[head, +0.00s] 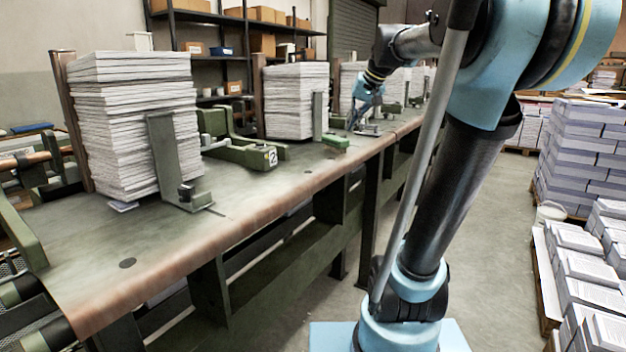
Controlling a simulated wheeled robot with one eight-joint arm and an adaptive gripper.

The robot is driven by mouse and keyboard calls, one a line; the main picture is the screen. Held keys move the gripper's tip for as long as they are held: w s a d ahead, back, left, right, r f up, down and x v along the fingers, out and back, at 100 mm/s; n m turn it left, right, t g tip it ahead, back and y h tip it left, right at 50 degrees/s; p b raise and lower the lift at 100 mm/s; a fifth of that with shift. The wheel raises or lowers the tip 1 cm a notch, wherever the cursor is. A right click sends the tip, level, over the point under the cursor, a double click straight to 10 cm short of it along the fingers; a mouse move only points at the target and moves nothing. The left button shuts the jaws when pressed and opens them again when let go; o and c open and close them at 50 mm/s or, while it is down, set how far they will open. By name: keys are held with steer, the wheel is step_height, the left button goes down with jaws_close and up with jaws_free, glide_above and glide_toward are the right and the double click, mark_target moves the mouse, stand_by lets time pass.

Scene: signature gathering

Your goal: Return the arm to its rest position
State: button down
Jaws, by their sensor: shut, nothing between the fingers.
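My gripper (361,122) is at the far end of my blue and black arm, over the front edge of the long green bench (245,205). It is small in the head view, and its fingers point down near the bench top. It is shut with nothing between its fingers. Whether the fingertips touch the bench or the metal piece beside them is too small to tell. My arm reaches in from the upper right.
Tall paper stacks stand along the bench: a near one (135,125) and a second (297,100) just left of my gripper. Green clamps, one marked 2 (262,156), sit between them. Pallets of paper (585,150) stand at right. The aisle floor (490,240) is clear.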

steer(key=s+d+f+g+h, duration=0.1)
steer(key=s+d+f+h, duration=0.1)
steer(key=s+f, duration=1.2)
steer(key=s+d+f+g+h, duration=0.1)
steer(key=s+d+f, duration=0.3)
steer(key=s+f, duration=0.9)
step_height(320, 180, down, 4)
steer(key=shift+s+d+f+n+g+h, duration=0.2)
steer(key=shift+s+d+n+g+h, duration=0.1)
steer(key=shift+s+n+h, duration=0.1)
